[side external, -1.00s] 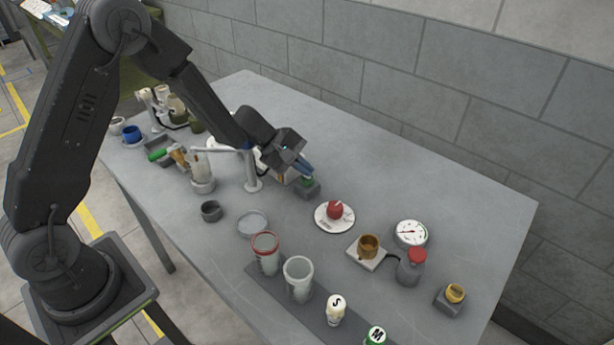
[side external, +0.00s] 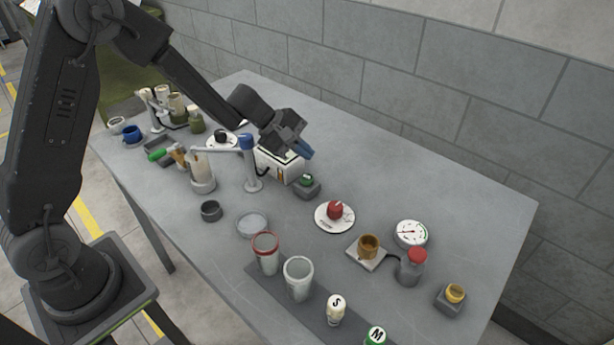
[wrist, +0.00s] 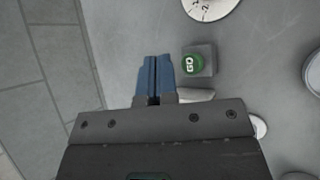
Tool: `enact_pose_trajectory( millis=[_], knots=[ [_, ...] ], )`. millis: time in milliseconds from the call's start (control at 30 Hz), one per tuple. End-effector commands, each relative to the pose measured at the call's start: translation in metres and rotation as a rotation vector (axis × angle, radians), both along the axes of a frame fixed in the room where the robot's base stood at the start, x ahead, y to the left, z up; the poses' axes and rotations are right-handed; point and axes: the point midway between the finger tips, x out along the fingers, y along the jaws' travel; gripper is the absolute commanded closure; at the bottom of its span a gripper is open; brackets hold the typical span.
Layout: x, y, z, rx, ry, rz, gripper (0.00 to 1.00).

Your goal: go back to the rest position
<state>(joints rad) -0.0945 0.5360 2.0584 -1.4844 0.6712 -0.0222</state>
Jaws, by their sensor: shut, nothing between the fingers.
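My gripper (side external: 306,152) is above the far side of the table, up and behind the green GO button (side external: 306,180). Its blue fingers (wrist: 152,77) are together and empty in the wrist view. The GO button on its grey block also shows in the wrist view (wrist: 192,63), to the right of the fingers and apart from them. A white box (side external: 280,166) stands below my gripper, partly hidden by it.
A lamp-like post with a blue joint (side external: 249,165) stands close left of the box. A red knob on a white dial (side external: 334,212), a gauge (side external: 411,233) and several cups stand nearer the front. The table's back right is clear.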

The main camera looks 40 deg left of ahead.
Motion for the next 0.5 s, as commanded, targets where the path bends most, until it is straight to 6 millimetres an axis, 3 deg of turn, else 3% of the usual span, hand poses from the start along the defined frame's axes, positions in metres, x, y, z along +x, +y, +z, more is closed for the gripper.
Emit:
enact_pose_trajectory(
  millis=[267,367,500],
  knots=[
    [-0.002,-0.002,0.006,0.008,-0.011,-0.017,1.00],
    [-0.012,-0.009,0.027,0.041,-0.052,-0.086,1.00],
    [-0.047,-0.025,0.077,0.148,-0.154,-0.275,1.00]
  ],
)
